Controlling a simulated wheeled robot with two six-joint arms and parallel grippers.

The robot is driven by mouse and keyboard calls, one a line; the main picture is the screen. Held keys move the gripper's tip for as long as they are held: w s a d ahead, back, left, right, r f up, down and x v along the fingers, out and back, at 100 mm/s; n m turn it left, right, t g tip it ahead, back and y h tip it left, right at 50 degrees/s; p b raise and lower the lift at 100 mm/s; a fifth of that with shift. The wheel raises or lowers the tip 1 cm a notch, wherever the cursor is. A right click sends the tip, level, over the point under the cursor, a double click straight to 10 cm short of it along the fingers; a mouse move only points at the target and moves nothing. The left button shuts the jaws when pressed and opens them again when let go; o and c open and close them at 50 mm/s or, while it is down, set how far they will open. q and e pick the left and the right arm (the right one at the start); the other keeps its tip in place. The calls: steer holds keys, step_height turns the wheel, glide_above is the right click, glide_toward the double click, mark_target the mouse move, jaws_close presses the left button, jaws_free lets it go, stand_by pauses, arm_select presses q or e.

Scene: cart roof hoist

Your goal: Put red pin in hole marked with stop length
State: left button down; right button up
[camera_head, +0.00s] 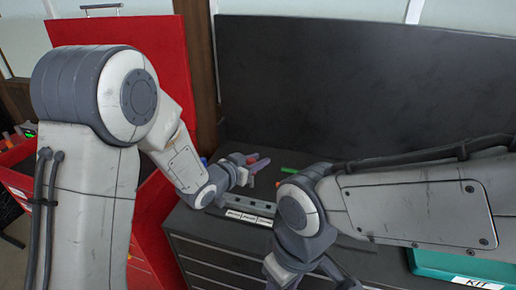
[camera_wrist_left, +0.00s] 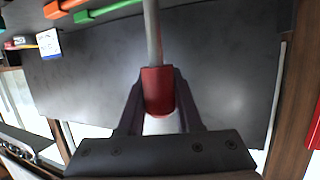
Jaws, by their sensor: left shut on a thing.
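My left gripper (camera_head: 254,163) is over the cabinet top. In the left wrist view it (camera_wrist_left: 158,95) is shut on the red pin, gripping its red handle (camera_wrist_left: 157,88); a grey shaft (camera_wrist_left: 152,30) extends from the handle to the top edge. In the head view the pin is too small to make out clearly. A grey metal bar (camera_head: 259,207) lies on the cabinet top below the gripper, with white labels (camera_head: 247,217) along its front. I cannot read the labels or tell which hole is marked. My right arm hides the bar's right end. My right gripper's fingers do not show.
A dark panel (camera_head: 350,85) stands behind. A teal kit box (camera_head: 440,264) is at the lower right, a red cabinet (camera_head: 158,225) at left.

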arm_select(q)
steer(key=shift+w+d, duration=0.1)
steer(key=shift+d, duration=0.1)
step_height(320, 180, down, 6)
steer(key=b, duration=0.5)
steer(key=shift+r+b, duration=0.1)
steer(key=shift+b, duration=0.25)
steer(key=shift+a+b, duration=0.1)
steer(key=shift+b, duration=0.25)
stand_by(1.5)
steer(key=shift+f+b, duration=1.85)
steer(key=shift+f, duration=0.1)
steer(key=c, duration=0.5)
jaws_free()
steer(key=shift+r, duration=0.1)
